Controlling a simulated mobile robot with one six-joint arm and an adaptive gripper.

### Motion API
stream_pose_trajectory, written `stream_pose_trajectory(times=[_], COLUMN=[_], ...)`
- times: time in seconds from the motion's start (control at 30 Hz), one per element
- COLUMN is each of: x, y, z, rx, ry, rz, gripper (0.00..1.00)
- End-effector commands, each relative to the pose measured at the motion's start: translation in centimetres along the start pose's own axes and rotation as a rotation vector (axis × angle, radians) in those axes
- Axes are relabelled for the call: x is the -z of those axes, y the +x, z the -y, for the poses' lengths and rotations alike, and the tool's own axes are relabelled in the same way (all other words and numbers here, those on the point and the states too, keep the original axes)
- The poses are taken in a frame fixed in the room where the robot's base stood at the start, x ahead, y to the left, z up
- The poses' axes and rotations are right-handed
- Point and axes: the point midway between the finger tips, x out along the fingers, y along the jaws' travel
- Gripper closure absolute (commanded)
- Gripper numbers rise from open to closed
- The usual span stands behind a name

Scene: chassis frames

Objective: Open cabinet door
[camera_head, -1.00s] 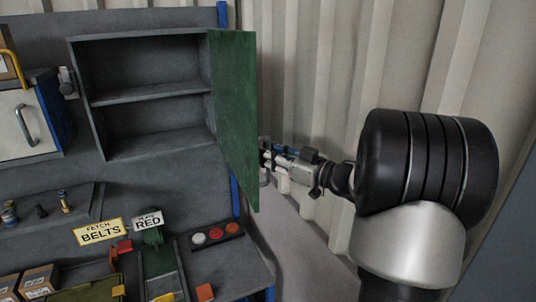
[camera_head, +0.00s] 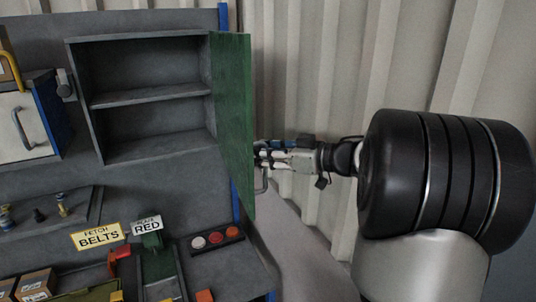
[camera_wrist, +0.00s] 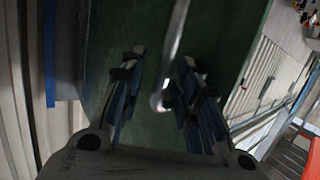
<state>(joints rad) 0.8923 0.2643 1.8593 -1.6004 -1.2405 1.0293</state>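The grey cabinet (camera_head: 147,93) has two empty shelf spaces in view. Its green door (camera_head: 232,120) stands wide open, swung out on the right side. My gripper (camera_head: 260,155) is at the door's outer face, with its fingertips partly hidden behind the door's edge. The door handle (camera_head: 262,181) shows just below it. In the wrist view, the metal handle (camera_wrist: 172,55) runs between my two spread fingers (camera_wrist: 160,92), in front of the green door. The fingers are apart, with gaps beside the bar; I cannot tell whether either touches it.
A white-fronted box with a handle (camera_head: 24,127) hangs left of the cabinet. A corrugated wall (camera_head: 320,80) stands close behind my arm.

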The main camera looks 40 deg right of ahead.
Motion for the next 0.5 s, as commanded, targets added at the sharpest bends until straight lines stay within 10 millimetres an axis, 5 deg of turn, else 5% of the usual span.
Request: stream_pose_trajectory(times=[0.03, 0.17, 0.37, 0.4, 0.5], x=[7.7, 8.2, 8.3, 1.0, 1.0], y=[-1.1, -1.3, -1.3, -0.4, -0.5], z=[-2.0, -2.0, -2.1, 0.4, 0.3], rx=[-0.084, -0.084, -0.084, 0.018, 0.017], ry=[0.021, 0.023, 0.023, -0.018, -0.018], rz=[-0.206, -0.205, -0.205, 0.034, 0.035], gripper=[0.69, 0.69, 0.69, 0.69, 0.69])
